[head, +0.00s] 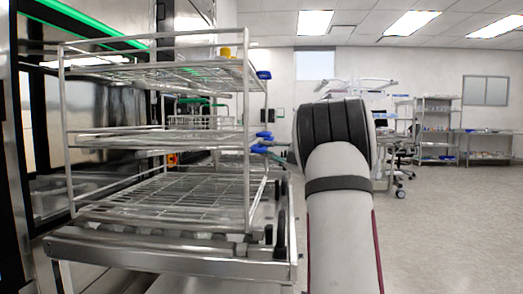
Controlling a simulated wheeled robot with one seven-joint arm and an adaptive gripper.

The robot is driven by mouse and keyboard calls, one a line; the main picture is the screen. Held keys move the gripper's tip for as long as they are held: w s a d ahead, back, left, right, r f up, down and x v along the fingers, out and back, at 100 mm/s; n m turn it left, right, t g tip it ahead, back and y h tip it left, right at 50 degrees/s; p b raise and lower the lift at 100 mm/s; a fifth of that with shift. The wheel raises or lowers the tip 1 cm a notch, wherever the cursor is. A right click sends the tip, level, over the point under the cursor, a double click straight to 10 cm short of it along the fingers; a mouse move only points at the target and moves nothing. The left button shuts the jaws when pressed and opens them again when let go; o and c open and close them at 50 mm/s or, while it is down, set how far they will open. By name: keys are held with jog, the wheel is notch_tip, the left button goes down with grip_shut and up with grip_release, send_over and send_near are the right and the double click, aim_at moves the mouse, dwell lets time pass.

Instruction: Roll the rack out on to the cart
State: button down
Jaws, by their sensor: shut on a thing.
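The wire rack (160,138) is a tall steel frame with several shelf levels, standing upright at the left. Its lower part is over the roller-topped steel cart (165,258), whose rollers show below the rack's front edge. How far its far side reaches over the cart is hard to tell. The washer (110,105), dark and shiny with a green light strip, is beside the rack on the left.
A small yellow item (225,52) shows at the rack's top. My arm fills the middle front. The grey floor (455,235) at the right is clear. A chair (408,150), shelving (437,125) and a long table (488,142) stand farther back.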

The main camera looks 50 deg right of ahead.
jog(key=shift+r, duration=0.25)
jog(key=c, duration=1.6)
grip_release()
jog(key=shift+f, duration=0.1)
jog(key=v, duration=1.2)
jog(key=shift+f, duration=0.1)
